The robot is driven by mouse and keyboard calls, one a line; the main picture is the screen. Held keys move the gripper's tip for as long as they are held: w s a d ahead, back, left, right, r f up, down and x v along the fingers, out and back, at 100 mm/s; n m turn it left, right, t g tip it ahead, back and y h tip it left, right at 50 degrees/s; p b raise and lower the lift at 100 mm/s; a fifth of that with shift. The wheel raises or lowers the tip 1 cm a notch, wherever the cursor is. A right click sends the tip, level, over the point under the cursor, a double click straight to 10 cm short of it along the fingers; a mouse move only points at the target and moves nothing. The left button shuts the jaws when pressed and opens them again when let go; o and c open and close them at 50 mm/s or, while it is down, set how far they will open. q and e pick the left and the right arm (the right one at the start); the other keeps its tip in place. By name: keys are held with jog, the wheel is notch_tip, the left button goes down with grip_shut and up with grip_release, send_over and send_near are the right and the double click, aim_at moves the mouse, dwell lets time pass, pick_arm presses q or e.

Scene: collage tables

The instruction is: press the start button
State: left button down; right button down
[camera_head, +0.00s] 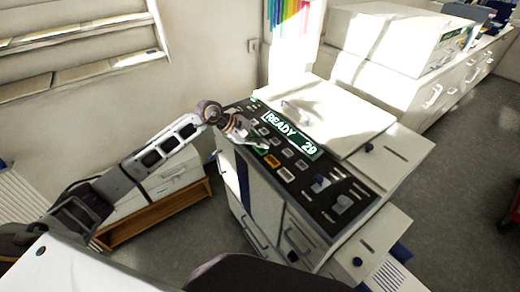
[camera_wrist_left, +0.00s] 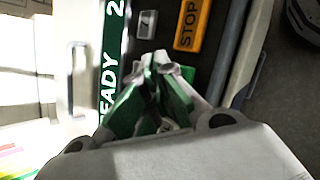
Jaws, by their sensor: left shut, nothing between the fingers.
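The copier's dark control panel (camera_head: 310,180) faces up, with a green-lit display (camera_head: 290,135) reading "READY 29". The start button (camera_head: 263,151) seems to be the small green patch beside the orange stop button (camera_head: 271,160), mostly hidden by my left gripper (camera_head: 258,146). That gripper is shut and empty, its fingertips low over the panel. Green surfaces show around the fingers; contact with the button cannot be told. My right gripper is not in view.
The copier's white lid (camera_head: 325,115) rises behind the panel. More white machines (camera_head: 400,50) stand along the wall at the back right. A low wooden-framed cabinet (camera_head: 165,205) stands left of the copier.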

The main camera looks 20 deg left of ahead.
aim_at(260, 150)
pick_arm(q)
jog(key=shift+f+b, duration=0.4)
jog(key=shift+b, duration=0.15)
dwell(1.2)
jog(key=shift+r, duration=0.85)
dwell(0.4)
jog(key=shift+r+p, duration=0.8)
jog(key=shift+r, duration=1.7)
